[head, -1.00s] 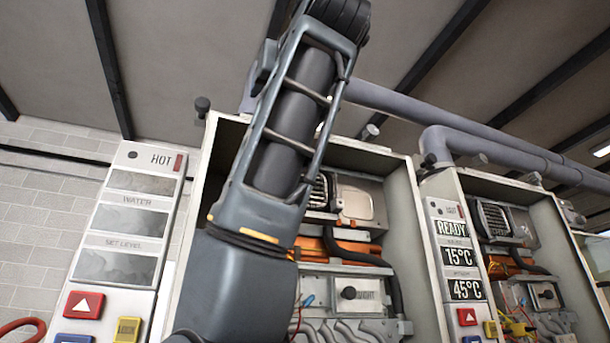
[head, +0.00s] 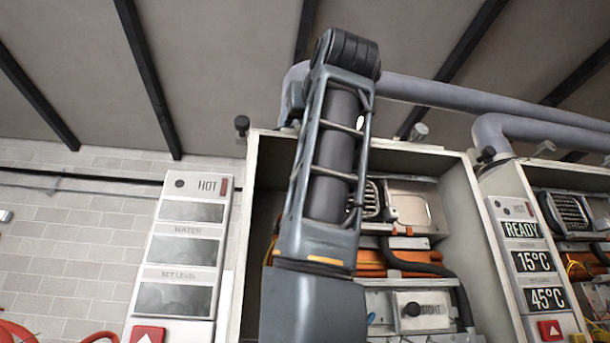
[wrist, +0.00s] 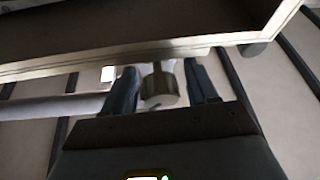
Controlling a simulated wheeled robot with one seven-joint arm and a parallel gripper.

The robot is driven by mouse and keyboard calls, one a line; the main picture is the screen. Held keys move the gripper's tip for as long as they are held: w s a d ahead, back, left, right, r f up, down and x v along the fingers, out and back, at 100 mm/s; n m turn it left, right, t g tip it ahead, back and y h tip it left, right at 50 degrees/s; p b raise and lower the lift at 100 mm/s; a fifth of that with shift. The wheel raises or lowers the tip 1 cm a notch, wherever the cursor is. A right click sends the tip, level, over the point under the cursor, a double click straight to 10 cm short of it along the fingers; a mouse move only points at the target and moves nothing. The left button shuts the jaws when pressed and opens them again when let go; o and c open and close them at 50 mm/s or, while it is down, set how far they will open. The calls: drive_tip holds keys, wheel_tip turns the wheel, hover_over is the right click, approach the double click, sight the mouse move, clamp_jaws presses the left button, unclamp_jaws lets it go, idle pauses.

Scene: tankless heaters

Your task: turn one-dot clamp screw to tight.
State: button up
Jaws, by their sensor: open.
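In the wrist view my gripper (wrist: 161,76) is open. Its two dark fingers stand on either side of a grey metallic cylindrical screw head (wrist: 160,90) on a short stem. The screw head sits close to the cabinet edge (wrist: 120,56). I cannot tell whether a finger touches it, and no dot mark is readable. In the head view the gripper is hidden, and my arm covers part of the open heater cabinet (head: 254,190). A dark screw knob (head: 241,123) and a grey one (head: 417,130) stick up along that cabinet's top.
A second dark cylinder (wrist: 252,48) is at the cabinet corner in the wrist view. Thick grey pipes (head: 460,95) run above the heaters. A neighbouring heater's display (head: 521,230) reads READY, 15°C and 45°C. A panel with blank screens (head: 184,250) stands at left.

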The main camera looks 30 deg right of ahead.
drive_tip(key=shift+c, duration=0.5)
drive_tip(key=c, duration=0.9)
drive_tip(key=m+h, duration=0.1)
drive_tip(key=m, duration=0.2)
drive_tip(key=shift+h, duration=0.3)
drive_tip(key=shift+s+d+m+g+h, duration=0.15)
drive_tip(key=shift+m+h, duration=0.3)
drive_tip(key=shift+m, duration=0.45)
drive_tip(key=shift+w+a+m+g+h, duration=0.1)
drive_tip(key=shift+m+g+h, duration=0.25)
drive_tip(key=shift+m, duration=0.55)
drive_tip(key=shift+r, duration=0.1)
drive_tip(key=o, duration=1)
drive_tip(key=shift+s, duration=0.1)
